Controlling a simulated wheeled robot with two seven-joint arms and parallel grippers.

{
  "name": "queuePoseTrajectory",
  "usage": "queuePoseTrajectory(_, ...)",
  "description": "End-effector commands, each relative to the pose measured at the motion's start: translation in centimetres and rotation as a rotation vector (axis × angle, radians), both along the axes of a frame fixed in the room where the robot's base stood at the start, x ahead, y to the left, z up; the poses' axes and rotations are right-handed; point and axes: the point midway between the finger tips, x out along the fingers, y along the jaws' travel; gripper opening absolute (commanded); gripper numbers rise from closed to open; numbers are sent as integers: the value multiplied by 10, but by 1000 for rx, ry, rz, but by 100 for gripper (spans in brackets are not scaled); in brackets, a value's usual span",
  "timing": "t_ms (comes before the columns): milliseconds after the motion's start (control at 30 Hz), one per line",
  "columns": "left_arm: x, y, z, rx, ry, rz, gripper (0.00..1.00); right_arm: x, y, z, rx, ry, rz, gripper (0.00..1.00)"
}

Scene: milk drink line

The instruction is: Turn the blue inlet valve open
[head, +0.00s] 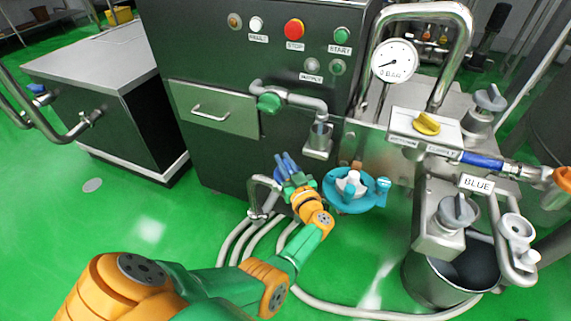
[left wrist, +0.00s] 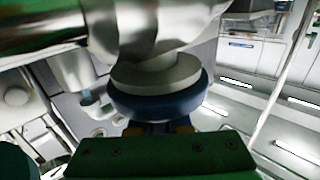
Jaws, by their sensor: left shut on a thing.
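My left gripper (head: 288,172) comes in at the lower middle of the head view, at the front of the dark machine cabinet. It is shut on the blue inlet valve's handle (head: 284,160), which shows as narrow blue parts between and beyond the fingers. In the left wrist view the blue round handle (left wrist: 158,107) sits right at the fingers, with a grey disc and metal pipe body above it. The fingers hide part of the handle, and I cannot tell its turn angle. My right gripper is out of view.
A turquoise handwheel (head: 345,203) stands close to the right of my gripper. A bent metal pipe (head: 256,190) is on its left, with grey hoses (head: 233,240) below. A metal bucket (head: 425,285) and a BLUE label (head: 478,184) are at right. Green floor is clear at left.

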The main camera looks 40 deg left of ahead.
Motion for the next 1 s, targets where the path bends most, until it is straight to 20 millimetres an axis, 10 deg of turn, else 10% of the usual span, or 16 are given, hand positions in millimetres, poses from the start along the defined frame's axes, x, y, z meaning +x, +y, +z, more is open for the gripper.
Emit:
queuePoseTrajectory(567,-1,1,0,0,1,31,0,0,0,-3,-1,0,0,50)
queuePoseTrajectory(600,-1,1,0,0,1,31,24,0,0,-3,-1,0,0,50)
queuePoseTrajectory(700,-1,1,0,-1,1,31,46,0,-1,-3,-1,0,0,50)
queuePoseTrajectory(1000,-1,1,0,0,0,31,46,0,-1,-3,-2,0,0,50)
